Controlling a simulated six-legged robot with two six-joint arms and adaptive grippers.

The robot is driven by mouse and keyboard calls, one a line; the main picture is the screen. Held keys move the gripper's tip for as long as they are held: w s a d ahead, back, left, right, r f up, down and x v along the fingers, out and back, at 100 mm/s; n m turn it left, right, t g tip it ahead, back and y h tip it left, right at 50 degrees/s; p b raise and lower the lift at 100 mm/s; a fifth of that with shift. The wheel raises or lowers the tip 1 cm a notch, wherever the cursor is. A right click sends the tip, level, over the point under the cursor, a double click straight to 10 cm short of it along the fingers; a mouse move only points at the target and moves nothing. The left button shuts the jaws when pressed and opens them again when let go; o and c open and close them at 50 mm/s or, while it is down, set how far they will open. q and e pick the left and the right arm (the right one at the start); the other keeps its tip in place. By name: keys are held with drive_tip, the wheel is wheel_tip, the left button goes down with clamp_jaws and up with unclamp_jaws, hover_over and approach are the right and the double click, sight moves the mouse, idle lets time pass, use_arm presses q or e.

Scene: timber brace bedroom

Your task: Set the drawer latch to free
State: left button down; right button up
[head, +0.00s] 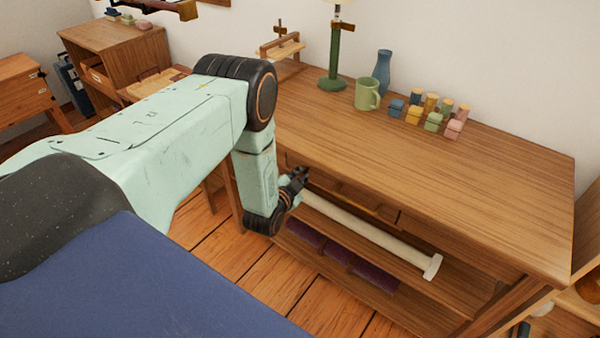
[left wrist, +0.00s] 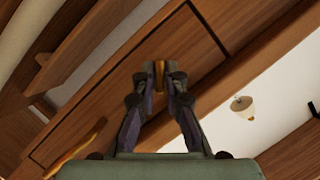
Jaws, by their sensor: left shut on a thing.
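The drawer front (left wrist: 125,85) fills the middle of the left wrist view, under the wooden desk (head: 450,190). A small brass-coloured piece (left wrist: 159,74), which looks like the drawer latch, stands between my left fingertips (left wrist: 160,76). My left gripper is shut on it. A curved brass handle (left wrist: 75,150) shows lower left on the drawer front. In the head view my left gripper (head: 297,182) reaches under the desk's front edge, and the latch cannot be made out there. The latch's exact setting cannot be told. My right gripper is not in view.
A long pale bar (head: 370,235) lies in front of the lower shelf area, below the drawer. Dark purple items (head: 335,255) lie on the shelf beneath.

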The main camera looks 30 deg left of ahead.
use_arm(q)
drive_tip(key=shift+a+r+n+g+h, duration=0.1)
drive_tip(key=shift+n+g+h, duration=0.1)
drive_tip(key=shift+n+h, duration=0.9)
drive_tip(key=shift+a+n+g+h, duration=0.15)
drive_tip(key=shift+n+h, duration=0.55)
drive_tip(key=shift+n, duration=0.8)
drive_tip(key=shift+d, duration=0.1)
drive_tip(key=c, duration=1.4)
unclamp_jaws()
drive_tip(key=shift+c, duration=0.2)
drive_tip(key=v, duration=1.2)
drive_tip(key=shift+r, duration=0.1)
